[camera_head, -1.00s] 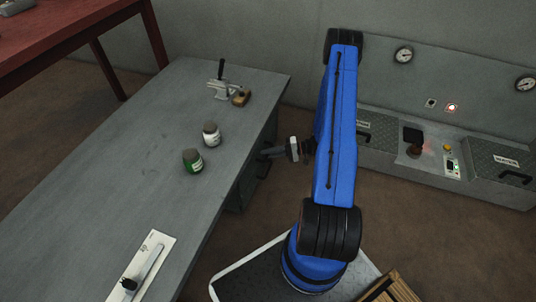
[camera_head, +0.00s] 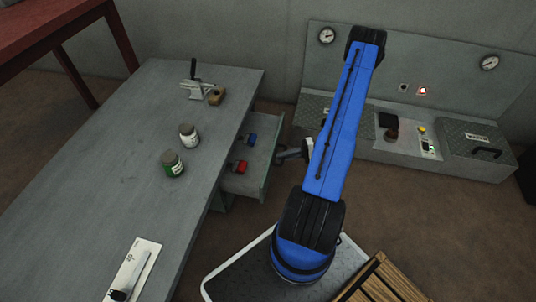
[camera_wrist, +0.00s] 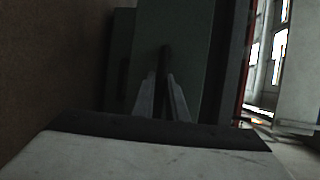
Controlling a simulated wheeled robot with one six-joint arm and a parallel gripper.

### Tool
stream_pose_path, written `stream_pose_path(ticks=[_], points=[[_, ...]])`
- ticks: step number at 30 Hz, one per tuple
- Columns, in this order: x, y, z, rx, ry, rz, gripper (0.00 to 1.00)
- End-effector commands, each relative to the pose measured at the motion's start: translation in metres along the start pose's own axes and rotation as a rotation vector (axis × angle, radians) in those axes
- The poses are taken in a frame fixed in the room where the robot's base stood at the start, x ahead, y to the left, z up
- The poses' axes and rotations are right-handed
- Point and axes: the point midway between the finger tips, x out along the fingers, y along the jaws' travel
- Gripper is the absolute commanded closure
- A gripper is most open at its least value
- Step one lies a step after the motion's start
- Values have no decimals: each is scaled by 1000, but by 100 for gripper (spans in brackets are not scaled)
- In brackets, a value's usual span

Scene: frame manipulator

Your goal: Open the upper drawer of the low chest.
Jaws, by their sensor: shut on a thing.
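The low chest is under the grey worktop (camera_head: 120,165). Its upper drawer (camera_head: 267,178) stands pulled out to the right, with its inside showing. A red item (camera_head: 240,167) and a blue item (camera_head: 252,138) lie in it. My gripper (camera_head: 280,157) is at the outer face of the drawer front. In the wrist view my gripper (camera_wrist: 162,98) has its two fingers close together on the dark upright handle (camera_wrist: 164,58) of the greenish drawer front (camera_wrist: 190,45). The handle is too small to make out in the head view.
Two jars, one white (camera_head: 188,136) and one green (camera_head: 173,164), and a clamp (camera_head: 203,88) stand on the worktop. A grey console (camera_head: 440,165) is at the right. A wooden crate (camera_head: 380,280) is at the front right. Brown floor is free between drawer and console.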

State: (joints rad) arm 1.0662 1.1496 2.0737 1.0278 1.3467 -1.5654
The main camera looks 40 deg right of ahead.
Motion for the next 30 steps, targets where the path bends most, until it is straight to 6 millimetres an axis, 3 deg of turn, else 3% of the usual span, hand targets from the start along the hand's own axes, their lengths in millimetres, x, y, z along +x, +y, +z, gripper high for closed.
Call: stream_pose_path(ticks=[6,12,19,30], points=[[-44,10,17,-1,4,1,100],[-69,15,28,0,3,1,100],[-80,18,32,-1,1,1,100],[-82,18,33,-1,2,1,100]])
